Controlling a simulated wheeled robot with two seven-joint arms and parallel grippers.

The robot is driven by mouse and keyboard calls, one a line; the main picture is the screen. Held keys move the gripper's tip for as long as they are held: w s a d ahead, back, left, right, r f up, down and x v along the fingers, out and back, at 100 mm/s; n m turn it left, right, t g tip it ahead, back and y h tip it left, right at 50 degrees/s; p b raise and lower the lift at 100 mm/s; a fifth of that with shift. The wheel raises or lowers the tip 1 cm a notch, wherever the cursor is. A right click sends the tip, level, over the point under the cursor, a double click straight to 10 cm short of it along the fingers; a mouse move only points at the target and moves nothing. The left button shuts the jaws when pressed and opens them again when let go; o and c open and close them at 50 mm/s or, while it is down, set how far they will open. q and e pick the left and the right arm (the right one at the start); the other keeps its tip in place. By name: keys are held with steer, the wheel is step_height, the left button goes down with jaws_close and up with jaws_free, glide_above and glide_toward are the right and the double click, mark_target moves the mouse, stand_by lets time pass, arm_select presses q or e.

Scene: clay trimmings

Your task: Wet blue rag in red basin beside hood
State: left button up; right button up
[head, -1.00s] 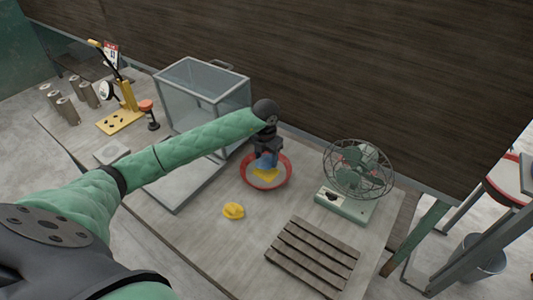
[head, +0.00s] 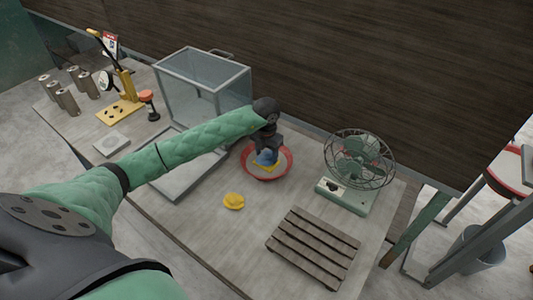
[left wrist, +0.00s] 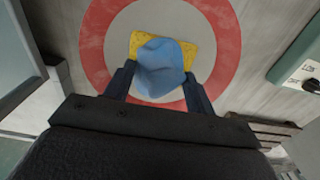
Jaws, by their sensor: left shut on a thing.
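The red basin (head: 288,165) stands on the table beside the glass hood (head: 205,92). It shows as a red ring with a pale inside in the left wrist view (left wrist: 97,45). My left gripper (head: 267,150) is over the basin, pointing down, shut on the crumpled blue rag (left wrist: 160,68). A yellow sponge (left wrist: 199,53) shows beneath the rag, within the basin's ring. I cannot tell whether the rag touches the sponge or the basin floor. My right gripper is not in view.
A yellow lump (head: 234,201) lies in front of the basin. A green fan (head: 355,170) stands right and a slatted wooden rack (head: 313,247) front right. A yellow press (head: 122,105) and several metal cylinders (head: 66,100) are at the far left.

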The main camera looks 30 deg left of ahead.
mark_target(266, 154)
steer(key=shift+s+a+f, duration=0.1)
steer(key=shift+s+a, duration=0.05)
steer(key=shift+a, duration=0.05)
arm_select(q)
steer(key=shift+f, duration=0.25)
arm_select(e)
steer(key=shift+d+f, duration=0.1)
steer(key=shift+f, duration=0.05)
arm_select(q)
steer(key=shift+f+b, duration=0.35)
steer(key=shift+b, duration=0.4)
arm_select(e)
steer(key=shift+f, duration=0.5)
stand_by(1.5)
